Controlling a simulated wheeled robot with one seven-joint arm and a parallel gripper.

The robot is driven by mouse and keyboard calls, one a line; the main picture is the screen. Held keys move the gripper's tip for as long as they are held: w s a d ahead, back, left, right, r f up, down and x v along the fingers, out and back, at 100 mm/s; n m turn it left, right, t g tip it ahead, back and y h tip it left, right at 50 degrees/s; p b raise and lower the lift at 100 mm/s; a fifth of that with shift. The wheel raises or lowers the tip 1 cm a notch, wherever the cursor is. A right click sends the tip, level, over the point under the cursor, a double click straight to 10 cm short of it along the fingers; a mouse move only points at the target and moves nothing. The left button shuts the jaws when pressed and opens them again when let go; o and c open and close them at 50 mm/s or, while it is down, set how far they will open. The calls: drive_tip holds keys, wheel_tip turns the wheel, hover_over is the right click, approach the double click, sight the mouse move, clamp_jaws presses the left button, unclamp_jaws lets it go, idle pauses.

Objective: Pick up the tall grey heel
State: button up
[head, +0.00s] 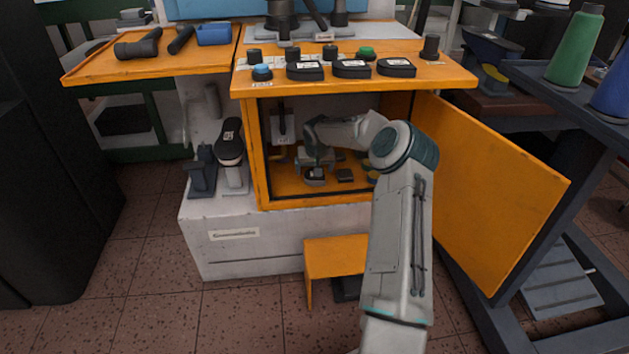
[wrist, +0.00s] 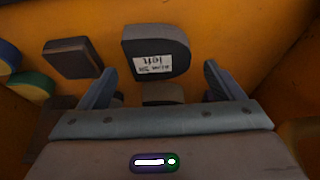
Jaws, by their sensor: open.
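A dark grey heel (wrist: 155,42) with a white label stands on the cabinet's orange floor, in the upper middle of the wrist view. In the head view the labelled heel (head: 315,174) shows just below my gripper (head: 316,164). In the wrist view my gripper (wrist: 160,74) is open, one finger on each side of the heel's lower, labelled end. The jaws appear empty; contact cannot be told. A second greyish piece (wrist: 163,94) shows between the fingers, partly hidden by the gripper body. I cannot tell which of the two is the tall grey heel.
A brown block (wrist: 73,58) lies close left of the left finger, with green (wrist: 33,86) and yellow-blue (wrist: 8,58) pieces beyond. The cabinet door (head: 490,190) stands open at right. The orange worktop (head: 430,75) is above my arm.

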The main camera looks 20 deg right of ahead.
drive_tip(key=shift+x, duration=0.9)
drive_tip(key=shift+r, duration=0.1)
drive_tip(key=c, duration=1.1)
